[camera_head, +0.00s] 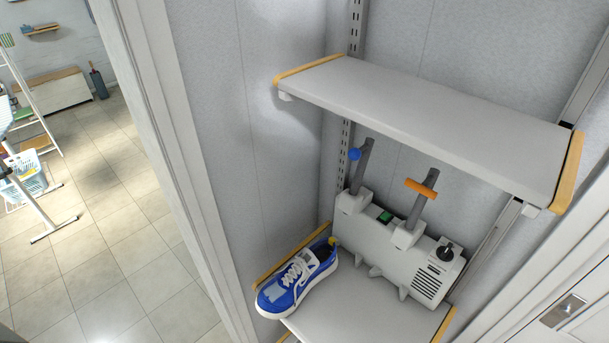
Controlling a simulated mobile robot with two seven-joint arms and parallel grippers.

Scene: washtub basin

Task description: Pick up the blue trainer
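The blue trainer (299,278) has white laces and a white sole. It sits on the left end of the lower shelf (352,312), with its toe toward the front left and its heel toward the back wall. It stands close to the left side of a grey appliance. Neither of my grippers shows in the head view, so I cannot see whether they are open or shut.
The grey appliance (378,252), with two upright posts, a blue knob and an orange handle, fills the back of the lower shelf. An empty upper shelf (430,118) overhangs it. A door frame (177,150) stands left, with open tiled floor (100,225) beyond.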

